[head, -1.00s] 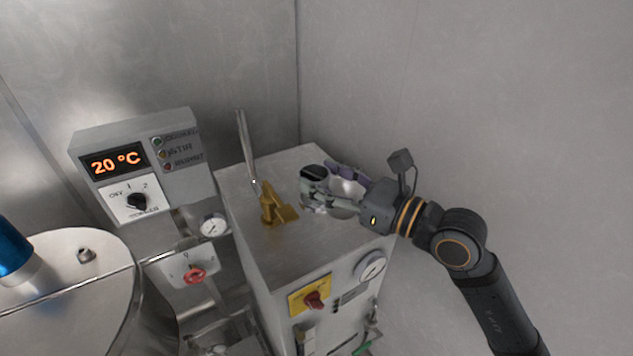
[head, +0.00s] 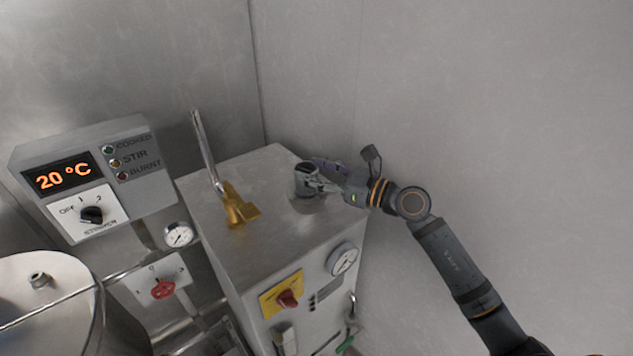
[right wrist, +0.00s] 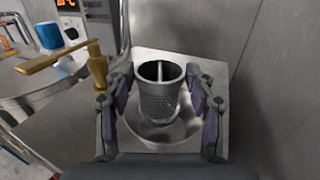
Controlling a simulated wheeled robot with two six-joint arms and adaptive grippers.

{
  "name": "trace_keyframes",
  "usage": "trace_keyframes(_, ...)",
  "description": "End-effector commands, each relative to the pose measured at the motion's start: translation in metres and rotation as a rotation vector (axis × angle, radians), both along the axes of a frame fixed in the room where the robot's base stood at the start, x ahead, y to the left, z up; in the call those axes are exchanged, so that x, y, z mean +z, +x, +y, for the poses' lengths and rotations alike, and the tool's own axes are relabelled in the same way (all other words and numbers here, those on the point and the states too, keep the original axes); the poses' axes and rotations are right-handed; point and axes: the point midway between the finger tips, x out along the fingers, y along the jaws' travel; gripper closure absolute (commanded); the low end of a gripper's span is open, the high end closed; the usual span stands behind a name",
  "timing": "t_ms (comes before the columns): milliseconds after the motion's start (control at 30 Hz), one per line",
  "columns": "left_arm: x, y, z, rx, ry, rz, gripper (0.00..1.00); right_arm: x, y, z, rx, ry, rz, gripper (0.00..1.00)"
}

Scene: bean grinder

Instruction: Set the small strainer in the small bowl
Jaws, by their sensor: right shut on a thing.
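The small strainer (head: 306,182) is a grey, perforated metal cup with an open top. It stands roughly upright between the fingers of my right gripper (head: 322,184), which is shut on it. In the right wrist view the strainer (right wrist: 160,98) shows between the two fingers (right wrist: 160,88). The small bowl (head: 310,204) is a shallow, shiny metal dish on top of the steel cabinet. In the right wrist view the bowl (right wrist: 186,134) surrounds the strainer's lower part. I cannot tell whether the strainer touches the bowl's bottom. My left gripper is not in view.
A control box (head: 90,178) showing 20 °C and a steel vessel (head: 45,300) are farther left. Metal walls stand close behind and to the right.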

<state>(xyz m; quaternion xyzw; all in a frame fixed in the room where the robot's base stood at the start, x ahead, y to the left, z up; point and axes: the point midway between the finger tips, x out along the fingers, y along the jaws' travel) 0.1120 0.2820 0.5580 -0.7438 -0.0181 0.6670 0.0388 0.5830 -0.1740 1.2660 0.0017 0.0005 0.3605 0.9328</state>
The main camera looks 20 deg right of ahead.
Motion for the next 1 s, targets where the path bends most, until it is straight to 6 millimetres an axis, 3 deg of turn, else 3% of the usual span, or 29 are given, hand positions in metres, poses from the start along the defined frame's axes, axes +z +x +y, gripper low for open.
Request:
trace_keyframes(233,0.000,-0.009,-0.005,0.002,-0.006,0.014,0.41,-0.007,0.005,-0.003,0.000,0.001,0.001,0.78)
trace_keyframes(500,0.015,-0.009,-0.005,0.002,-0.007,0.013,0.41,-0.040,0.007,-0.005,0.000,0.001,0.000,0.78)
trace_keyframes(867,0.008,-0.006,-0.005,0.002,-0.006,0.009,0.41,-0.046,0.007,-0.005,0.001,-0.001,-0.002,0.78)
trace_keyframes(900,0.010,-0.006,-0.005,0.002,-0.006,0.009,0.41,-0.045,0.007,-0.005,0.001,-0.001,-0.002,0.41)
trace_keyframes(1000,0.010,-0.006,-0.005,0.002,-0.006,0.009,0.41,-0.045,0.007,-0.005,0.001,-0.001,-0.001,0.27)
